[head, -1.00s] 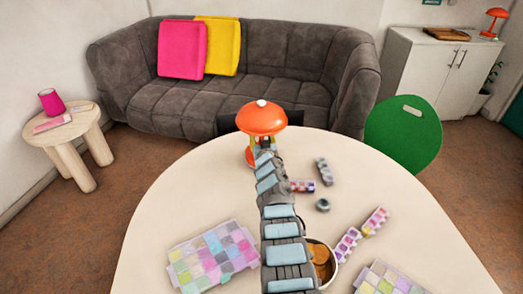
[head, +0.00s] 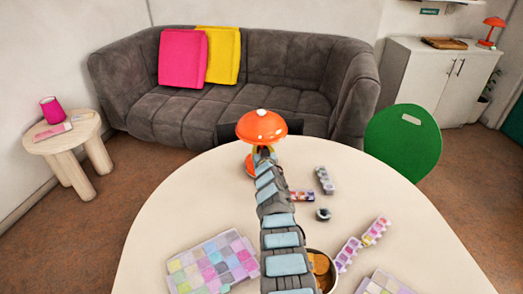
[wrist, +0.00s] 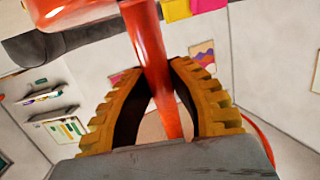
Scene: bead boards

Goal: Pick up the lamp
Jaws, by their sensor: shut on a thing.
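An orange lamp (head: 262,125) with a domed shade stands upright at the far edge of the cream table (head: 165,215). My gripper (head: 263,150) is at the lamp's stem, under the shade, and my arm hides part of the lamp's lower half. In the wrist view, the glossy orange stem (wrist: 150,60) runs between my two yellow ridged fingers (wrist: 162,105), which are shut on it. Part of the lamp's base (head: 249,166) shows left of my arm. I cannot tell whether the base touches the table.
A green chair (head: 402,150) and a grey sofa (head: 290,70) stand beyond. A second orange lamp (head: 493,22) stands on the white cabinet (head: 430,80).

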